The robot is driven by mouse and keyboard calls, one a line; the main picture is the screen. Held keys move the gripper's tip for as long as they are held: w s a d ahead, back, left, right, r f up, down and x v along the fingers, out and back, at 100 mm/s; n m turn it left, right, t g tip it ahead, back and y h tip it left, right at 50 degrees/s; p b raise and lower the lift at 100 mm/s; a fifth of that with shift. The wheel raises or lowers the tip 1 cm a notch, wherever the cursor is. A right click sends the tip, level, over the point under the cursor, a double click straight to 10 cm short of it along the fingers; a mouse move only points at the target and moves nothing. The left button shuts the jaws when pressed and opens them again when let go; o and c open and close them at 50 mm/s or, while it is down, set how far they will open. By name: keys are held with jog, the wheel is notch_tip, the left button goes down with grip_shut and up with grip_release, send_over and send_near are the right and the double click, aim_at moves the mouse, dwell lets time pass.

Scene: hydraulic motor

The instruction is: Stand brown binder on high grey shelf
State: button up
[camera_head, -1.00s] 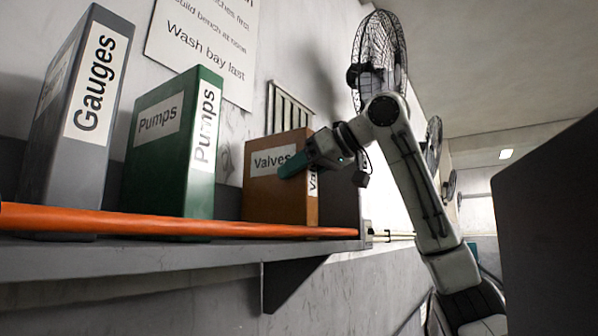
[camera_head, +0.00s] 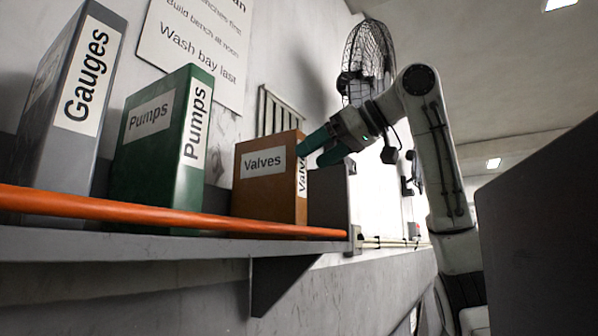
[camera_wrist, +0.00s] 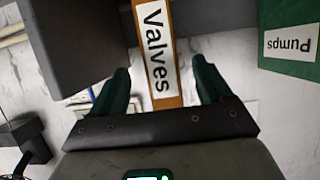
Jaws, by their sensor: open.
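The brown binder (camera_head: 268,183) labelled "Valves" stands upright on the high grey shelf (camera_head: 180,246), behind its orange rail, in the head view. Its labelled spine also shows in the wrist view (camera_wrist: 156,50). My gripper (camera_head: 318,147) is open beside the binder's upper right edge. In the wrist view my two green fingers (camera_wrist: 162,90) lie on either side of the spine, with gaps between them and the binder. The binder's lower front is partly hidden by the rail.
A green "Pumps" binder (camera_head: 162,150) and a grey "Gauges" binder (camera_head: 70,105) stand to the left on the same shelf. A dark end plate (camera_head: 328,200) is at the right end. A caged fan (camera_head: 367,65) is behind my arm.

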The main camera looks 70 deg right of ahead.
jog(key=shift+v, duration=2.1)
